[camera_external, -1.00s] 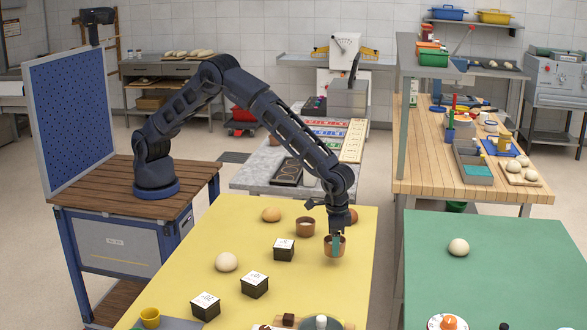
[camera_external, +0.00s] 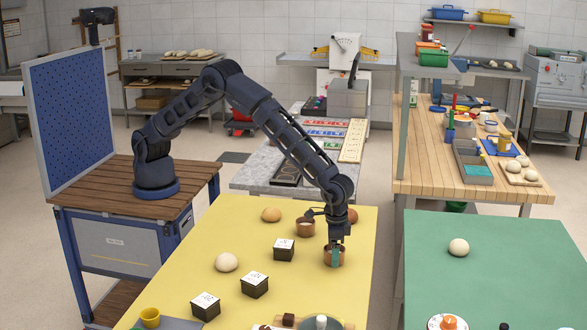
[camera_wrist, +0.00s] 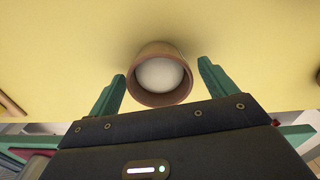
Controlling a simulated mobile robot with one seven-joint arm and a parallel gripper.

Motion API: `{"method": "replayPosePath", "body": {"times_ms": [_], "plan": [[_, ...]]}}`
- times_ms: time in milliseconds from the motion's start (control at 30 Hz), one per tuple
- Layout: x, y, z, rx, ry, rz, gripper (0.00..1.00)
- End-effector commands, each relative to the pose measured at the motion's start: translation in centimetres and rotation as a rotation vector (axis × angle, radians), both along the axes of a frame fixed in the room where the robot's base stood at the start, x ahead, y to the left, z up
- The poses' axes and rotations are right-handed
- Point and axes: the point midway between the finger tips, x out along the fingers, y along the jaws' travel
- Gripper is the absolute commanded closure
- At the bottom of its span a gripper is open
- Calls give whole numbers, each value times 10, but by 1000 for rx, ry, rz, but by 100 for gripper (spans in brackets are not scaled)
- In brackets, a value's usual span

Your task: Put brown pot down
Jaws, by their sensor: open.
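The brown pot (camera_external: 343,257) stands on the yellow table (camera_external: 230,240), toward its right side. In the wrist view the pot (camera_wrist: 160,99) shows a round rim and a pale filling. My gripper (camera_external: 334,256) is down at the pot. Its two green fingers are spread, one on each side of the pot in the wrist view (camera_wrist: 161,85), with a visible gap between each finger and the pot. A second brown pot (camera_external: 305,228) stands behind and to the left, with a pale filling.
Dough balls (camera_external: 227,262) and several dark boxes with white tops (camera_external: 254,285) stand on the yellow table to the left. Another round bun (camera_external: 271,214) lies at the back. A yellow cup (camera_external: 150,317) is at the front left. A green table (camera_external: 500,260) is to the right.

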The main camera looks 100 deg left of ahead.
Motion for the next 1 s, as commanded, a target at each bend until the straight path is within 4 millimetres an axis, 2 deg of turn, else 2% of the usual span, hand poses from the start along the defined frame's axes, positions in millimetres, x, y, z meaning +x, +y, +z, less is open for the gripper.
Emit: {"method": "replayPosePath", "body": {"times_ms": [133,233,700,1000], "plan": [[0,0,7,-1,-1,0,16],[0,0,20,-1,-1,0,16],[0,0,104,-1,-2,-1,16],[-1,4,129,-2,-3,0,16]]}}
